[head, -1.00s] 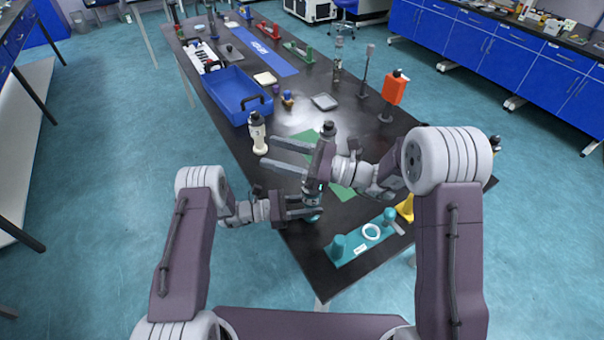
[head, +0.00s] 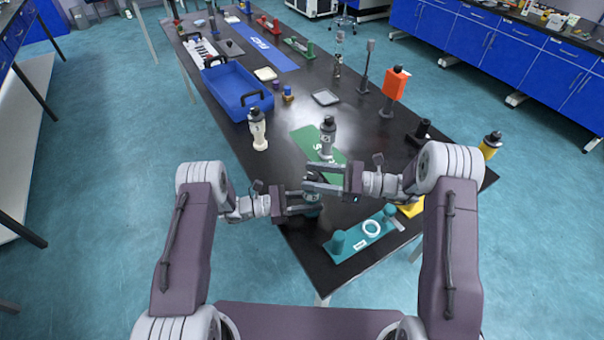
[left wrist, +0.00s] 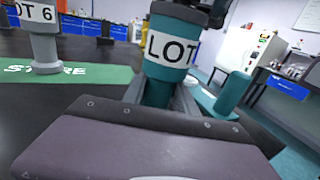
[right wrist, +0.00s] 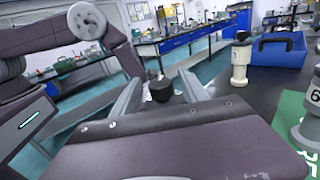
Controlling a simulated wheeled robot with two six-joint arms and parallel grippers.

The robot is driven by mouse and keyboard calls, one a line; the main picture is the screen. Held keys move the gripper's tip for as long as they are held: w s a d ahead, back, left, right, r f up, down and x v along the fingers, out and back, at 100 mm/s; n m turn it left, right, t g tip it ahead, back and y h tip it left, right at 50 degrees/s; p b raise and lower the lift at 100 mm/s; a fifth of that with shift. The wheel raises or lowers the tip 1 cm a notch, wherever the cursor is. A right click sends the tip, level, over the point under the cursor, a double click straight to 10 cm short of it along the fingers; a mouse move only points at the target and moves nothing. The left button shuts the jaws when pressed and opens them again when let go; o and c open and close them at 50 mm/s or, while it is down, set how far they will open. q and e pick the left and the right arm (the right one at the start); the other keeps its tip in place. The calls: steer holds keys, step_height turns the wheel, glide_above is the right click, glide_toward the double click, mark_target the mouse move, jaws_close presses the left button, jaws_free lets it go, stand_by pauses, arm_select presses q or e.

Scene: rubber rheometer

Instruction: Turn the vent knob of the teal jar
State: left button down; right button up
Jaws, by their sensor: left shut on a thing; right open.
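The teal jar with a LOT label (left wrist: 168,52) stands upright in the left wrist view, and my left gripper is shut on it. In the head view my left gripper (head: 312,204) is low at the near left table edge, and the arms mostly hide the jar. My right gripper (head: 308,186) is just above it, open, its fingers pointing left. In the right wrist view a black knob (right wrist: 161,90) on the jar's top shows between the spread fingers. I cannot tell whether either finger touches it.
A grey jar (head: 327,146) stands on the green mat (head: 303,138) just behind. A cream jar (head: 258,133) and a blue tray (head: 226,84) are further left. A teal board (head: 344,258) with a white ring lies at the near right edge.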

mark_target(304, 179)
steer(key=shift+w+a, duration=0.2)
steer(key=shift+a, duration=1.55)
jaws_close()
steer(key=m+t+h, duration=0.1)
steer(key=m+t, duration=0.1)
steer(key=t, duration=0.1)
steer(key=w+m+t+h, duration=0.1)
steer(key=m+t, duration=0.1)
steer(key=t, duration=0.2)
steer(key=shift+w+d+m, duration=0.1)
steer(key=shift+d+m, duration=0.1)
steer(key=shift+m, duration=0.1)
jaws_free()
